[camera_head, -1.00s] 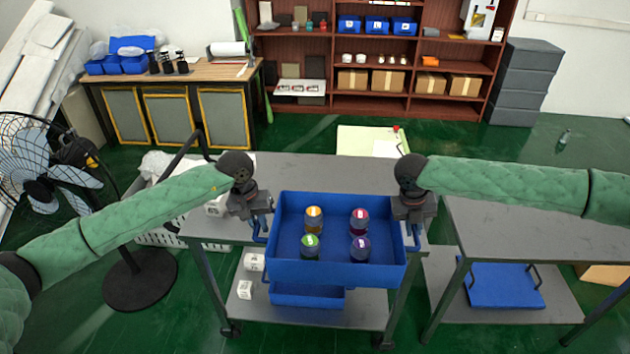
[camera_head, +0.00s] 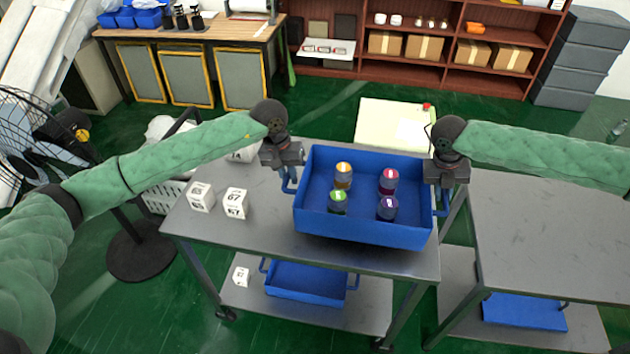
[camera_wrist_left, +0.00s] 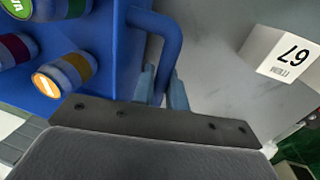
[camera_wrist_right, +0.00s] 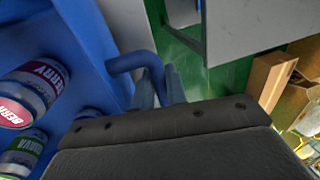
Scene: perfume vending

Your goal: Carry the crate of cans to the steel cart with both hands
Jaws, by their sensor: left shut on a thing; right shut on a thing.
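The blue crate (camera_head: 365,231) is level above the right part of a grey steel cart (camera_head: 260,215); I cannot tell whether its base touches the top. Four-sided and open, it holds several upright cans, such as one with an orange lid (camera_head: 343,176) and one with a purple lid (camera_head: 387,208). My left gripper (camera_head: 289,175) is shut on the crate's left handle, which also shows in the left wrist view (camera_wrist_left: 168,35). My right gripper (camera_head: 442,192) is shut on the right handle, seen in the right wrist view (camera_wrist_right: 135,62).
White numbered boxes (camera_head: 236,203) stand on the cart's left part. Another blue crate (camera_head: 305,283) sits on its lower shelf. A second grey table (camera_head: 550,225) stands at right, its top bare. A pale green-topped surface (camera_head: 385,125) lies behind. A fan (camera_head: 40,140) is at left.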

